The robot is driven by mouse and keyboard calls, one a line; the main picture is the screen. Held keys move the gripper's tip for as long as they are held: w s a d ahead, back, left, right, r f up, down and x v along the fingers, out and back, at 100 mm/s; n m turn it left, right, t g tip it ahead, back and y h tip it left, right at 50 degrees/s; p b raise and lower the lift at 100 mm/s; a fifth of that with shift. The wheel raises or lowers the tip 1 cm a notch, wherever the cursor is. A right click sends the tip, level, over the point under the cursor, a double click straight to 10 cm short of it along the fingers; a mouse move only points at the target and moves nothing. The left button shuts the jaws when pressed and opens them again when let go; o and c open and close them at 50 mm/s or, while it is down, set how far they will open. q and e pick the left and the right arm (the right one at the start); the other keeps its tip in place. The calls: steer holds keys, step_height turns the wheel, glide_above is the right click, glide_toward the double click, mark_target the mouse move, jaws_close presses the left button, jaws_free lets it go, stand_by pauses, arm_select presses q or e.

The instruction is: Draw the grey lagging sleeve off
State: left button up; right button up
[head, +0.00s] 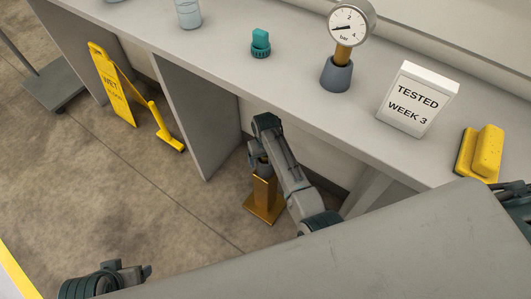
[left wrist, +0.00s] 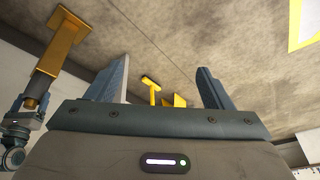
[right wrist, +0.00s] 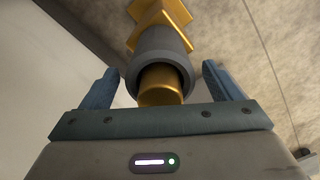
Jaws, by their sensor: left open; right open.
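The grey lagging sleeve (right wrist: 162,48) is a thick grey tube around a brass post (right wrist: 160,84), whose bare end points at my right wrist camera. My right gripper (right wrist: 158,84) is open, with its fingers on either side of the post's end, apart from the sleeve. In the head view the post (head: 265,190) stands upright on a square brass foot, and my right gripper (head: 260,158) hides most of the sleeve. My left gripper (head: 130,270) is open and empty at the lower left, away from the post (left wrist: 60,45).
A grey counter (head: 220,60) runs above the post, with a pressure gauge (head: 349,25), a teal cap (head: 261,42), a "TESTED WEEK 3" sign (head: 417,98) and a yellow block (head: 480,153). A yellow wet-floor sign (head: 110,85) stands left. The floor between is clear.

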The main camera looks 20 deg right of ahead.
steer(key=shift+f, duration=0.3)
